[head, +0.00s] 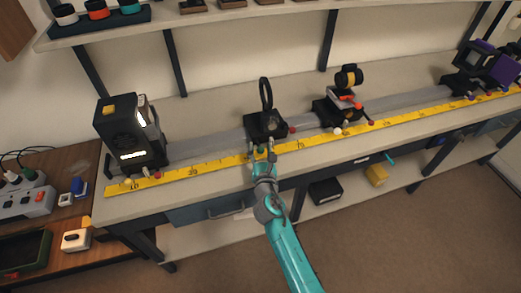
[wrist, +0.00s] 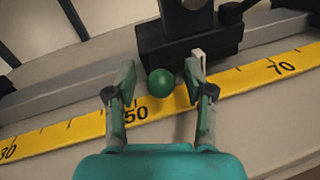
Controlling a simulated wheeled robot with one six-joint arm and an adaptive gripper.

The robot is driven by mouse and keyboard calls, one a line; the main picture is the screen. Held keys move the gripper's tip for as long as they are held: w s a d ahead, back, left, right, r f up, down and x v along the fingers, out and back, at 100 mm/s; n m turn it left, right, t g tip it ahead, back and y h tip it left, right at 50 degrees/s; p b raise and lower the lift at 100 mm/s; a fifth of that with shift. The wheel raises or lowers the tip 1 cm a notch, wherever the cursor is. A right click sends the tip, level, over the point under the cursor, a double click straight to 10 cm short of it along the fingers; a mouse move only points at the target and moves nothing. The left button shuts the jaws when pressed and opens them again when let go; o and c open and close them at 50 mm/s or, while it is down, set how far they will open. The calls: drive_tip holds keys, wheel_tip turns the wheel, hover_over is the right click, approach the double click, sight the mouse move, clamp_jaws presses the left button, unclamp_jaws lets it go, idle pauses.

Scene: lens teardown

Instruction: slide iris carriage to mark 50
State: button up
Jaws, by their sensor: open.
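The iris carriage (head: 265,126) is a black block on the rail with an upright dark ring (head: 265,93) on it. In the wrist view its black block (wrist: 190,48) lies just beyond my fingertips. A green ball knob (wrist: 160,83) on its front sits between the fingers of my gripper (wrist: 160,68). My gripper is open, one finger on each side of the knob, with a gap visible at the left. A white pointer tab (wrist: 199,60) on the block stands right of the 50 numeral on the yellow scale (wrist: 240,80). My gripper (head: 264,157) is at the bench's front side.
The grey rail (head: 206,143) also carries a black lamp housing (head: 127,135) at left, an orange-and-black carriage (head: 338,110) to the right and a purple-and-black unit (head: 490,67) at far right. The rail is clear between the lamp housing and the iris carriage.

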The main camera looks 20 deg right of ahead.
clamp_jaws()
drive_tip(key=a, duration=0.9)
drive_tip(key=shift+a, duration=0.3)
unclamp_jaws()
drive_tip(key=shift+s, duration=0.1)
drive_tip(key=s, duration=0.4)
drive_tip(key=s+a, duration=0.1)
drive_tip(key=s, duration=0.2)
drive_tip(key=s+a, duration=0.1)
drive_tip(key=s, duration=0.3)
drive_tip(key=shift+s+a, duration=0.15)
drive_tip(key=shift+s, duration=0.2)
